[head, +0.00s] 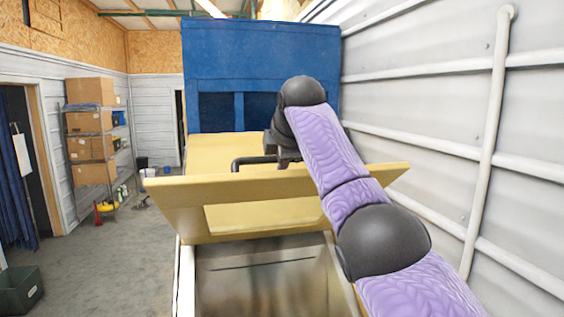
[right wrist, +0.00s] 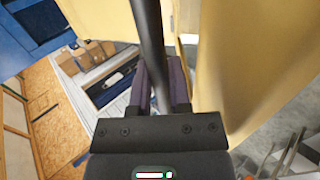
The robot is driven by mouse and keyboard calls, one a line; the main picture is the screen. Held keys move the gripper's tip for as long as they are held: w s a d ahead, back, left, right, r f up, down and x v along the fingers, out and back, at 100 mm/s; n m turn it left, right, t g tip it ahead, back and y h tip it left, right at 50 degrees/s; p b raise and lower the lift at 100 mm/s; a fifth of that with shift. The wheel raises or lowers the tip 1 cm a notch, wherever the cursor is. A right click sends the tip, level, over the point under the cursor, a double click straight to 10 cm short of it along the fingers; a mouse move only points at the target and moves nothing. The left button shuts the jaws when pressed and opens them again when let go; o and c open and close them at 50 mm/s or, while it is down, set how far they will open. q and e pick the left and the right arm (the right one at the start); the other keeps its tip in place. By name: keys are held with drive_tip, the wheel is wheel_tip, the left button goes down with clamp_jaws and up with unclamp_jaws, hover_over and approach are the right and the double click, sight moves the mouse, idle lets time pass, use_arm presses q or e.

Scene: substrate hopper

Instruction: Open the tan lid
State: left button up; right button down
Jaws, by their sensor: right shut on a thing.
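The tan lid (head: 180,200) is in the middle of the head view, partly raised and tilted over the hopper (head: 265,275). The opening below shows bare metal walls. A dark bar handle (head: 250,161) stands on the lid's far side. My right gripper (head: 284,154) is at this handle, its arm reaching over the lid from the right. In the right wrist view the gripper (right wrist: 161,85) is shut around the black handle bar (right wrist: 149,35), with the tan lid (right wrist: 245,60) filling the right side. My left gripper is not in view.
A large blue machine (head: 260,60) stands behind the hopper. A ribbed white wall (head: 460,120) runs close along the right. A shelf with cardboard boxes (head: 92,145) is at the left, and a dark green bin (head: 22,290) sits on the floor. The floor left of the hopper is free.

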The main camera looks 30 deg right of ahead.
drive_tip(key=c, duration=0.9)
unclamp_jaws()
drive_tip(key=o, duration=0.3)
drive_tip(key=shift+w+f, duration=0.1)
drive_tip(key=shift+w, duration=0.1)
drive_tip(key=b+v, duration=0.2)
drive_tip(key=v, duration=0.1)
drive_tip(key=shift+s, duration=0.3)
drive_tip(key=b+v, duration=0.1)
drive_tip(key=v, duration=0.5)
drive_tip(key=shift+w+b, duration=0.1)
drive_tip(key=shift+b, duration=0.2)
drive_tip(key=shift+s+a+r, duration=0.1)
drive_tip(key=shift+s+r, duration=0.15)
drive_tip(key=shift+r, duration=0.15)
